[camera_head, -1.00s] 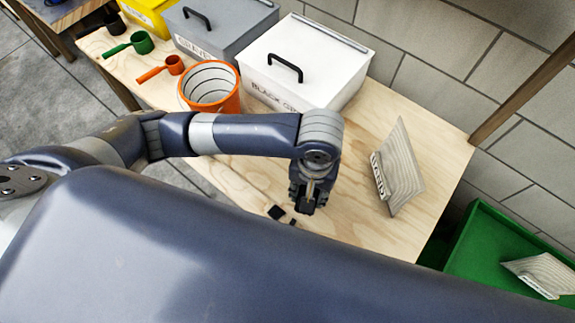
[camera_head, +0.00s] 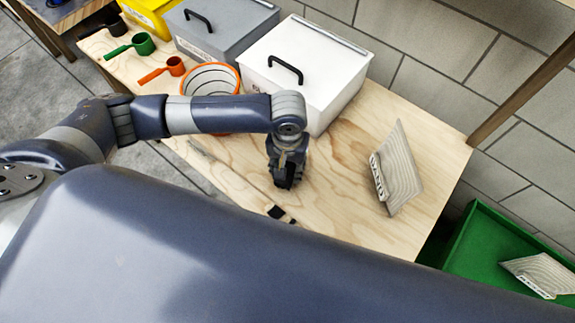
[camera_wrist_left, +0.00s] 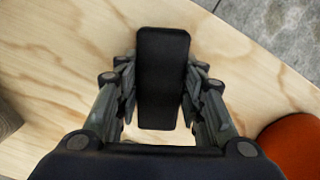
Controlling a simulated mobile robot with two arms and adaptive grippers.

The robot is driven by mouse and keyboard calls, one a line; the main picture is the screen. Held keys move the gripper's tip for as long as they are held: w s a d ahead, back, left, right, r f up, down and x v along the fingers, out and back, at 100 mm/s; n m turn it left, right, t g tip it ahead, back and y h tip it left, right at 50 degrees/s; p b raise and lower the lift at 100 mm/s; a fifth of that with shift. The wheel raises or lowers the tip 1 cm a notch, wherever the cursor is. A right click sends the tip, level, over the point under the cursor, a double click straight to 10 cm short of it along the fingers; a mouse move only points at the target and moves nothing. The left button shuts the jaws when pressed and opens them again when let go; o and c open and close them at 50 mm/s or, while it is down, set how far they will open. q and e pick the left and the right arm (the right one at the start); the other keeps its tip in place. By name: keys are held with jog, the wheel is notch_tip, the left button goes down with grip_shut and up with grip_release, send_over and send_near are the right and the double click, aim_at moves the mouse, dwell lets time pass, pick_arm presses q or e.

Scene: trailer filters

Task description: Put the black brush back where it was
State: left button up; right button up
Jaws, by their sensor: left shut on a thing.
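My left gripper (camera_head: 286,180) is over the wooden table, in front of the white lidded box. In the left wrist view its fingers (camera_wrist_left: 160,72) are shut on a black block-shaped thing, the black brush (camera_wrist_left: 163,105), which lies lengthwise between them over pale wood. In the head view the brush blends with the dark fingers, and I cannot tell whether it touches the table. My right gripper is not in view.
The table (camera_head: 345,215) also bears a white box (camera_head: 300,85), an orange-rimmed container (camera_head: 210,78), scoops (camera_head: 143,43) and a tilted beige filter (camera_head: 398,170). A small black piece (camera_head: 277,212) lies near the front edge. A green bin (camera_head: 475,235) stands at right.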

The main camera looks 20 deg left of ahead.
aim_at(288, 168)
pick_arm(q)
jog(key=o, duration=1.1)
jog(key=shift+f, duration=0.1)
notch_tip(288, 168, up, 12)
